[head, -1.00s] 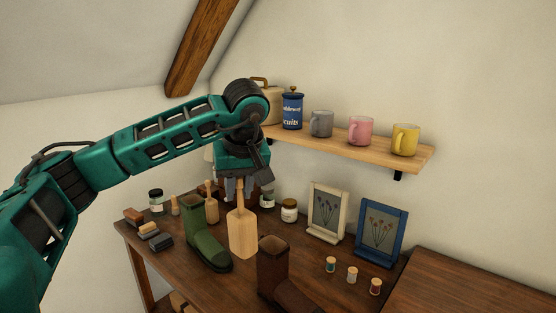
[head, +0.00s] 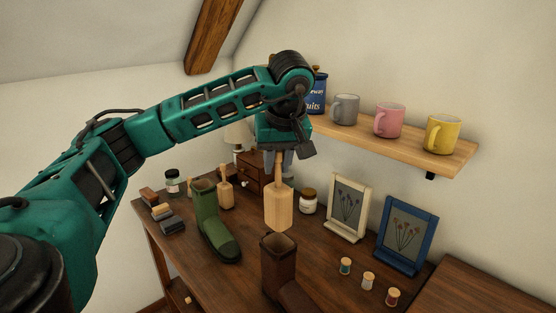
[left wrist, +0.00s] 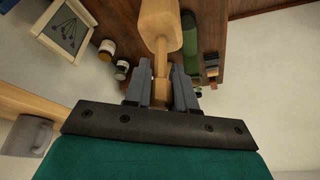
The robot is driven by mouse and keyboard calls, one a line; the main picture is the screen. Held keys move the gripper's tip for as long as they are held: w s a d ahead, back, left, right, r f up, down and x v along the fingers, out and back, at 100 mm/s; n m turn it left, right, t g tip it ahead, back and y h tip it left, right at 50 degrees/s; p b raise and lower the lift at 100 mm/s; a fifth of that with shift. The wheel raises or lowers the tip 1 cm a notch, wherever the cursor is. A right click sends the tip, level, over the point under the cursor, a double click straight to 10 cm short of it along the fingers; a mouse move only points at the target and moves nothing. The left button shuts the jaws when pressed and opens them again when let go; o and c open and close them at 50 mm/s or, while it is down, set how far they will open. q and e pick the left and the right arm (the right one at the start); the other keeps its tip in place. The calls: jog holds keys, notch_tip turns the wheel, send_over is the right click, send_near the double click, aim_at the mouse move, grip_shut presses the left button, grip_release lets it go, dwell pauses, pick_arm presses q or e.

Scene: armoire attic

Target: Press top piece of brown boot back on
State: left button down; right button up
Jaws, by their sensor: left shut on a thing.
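My left gripper (head: 278,160) is shut on the handle of a pale wooden boot piece (head: 279,208), a block with a thin neck. The piece hangs upright, block end down. In the left wrist view the fingers (left wrist: 161,88) are on both sides of its handle, and the block (left wrist: 160,22) points away from the camera. The brown boot (head: 277,268) stands on the table with its open top facing up; its toe is cut off by the lower picture edge. In the head view the block's lower end appears just above the boot's opening, apart from it. My right gripper is out of view.
A green boot (head: 213,222) and a second wooden piece (head: 225,192) stand to the left. A jar (head: 308,201), two picture frames (head: 347,207) (head: 405,235) and thread spools (head: 368,280) stand behind and right. The wall shelf (head: 400,140) holds mugs near my arm.

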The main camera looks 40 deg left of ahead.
aim_at(279, 188)
pick_arm(q)
jog(key=shift+r+p, duration=0.15)
jog(key=shift+p, duration=0.25)
notch_tip(279, 188, down, 3)
jog(key=shift+f+b, duration=0.15)
jog(key=shift+b, duration=0.85)
jog(key=shift+f, duration=0.7)
jog(key=shift+f+b, duration=0.25)
jog(key=shift+b, duration=0.05)
jog(key=shift+f, duration=0.5)
jog(key=shift+f+b, duration=0.25)
jog(key=shift+b, duration=0.1)
jog(key=shift+f+b, duration=0.45)
jog(key=shift+f, duration=0.5)
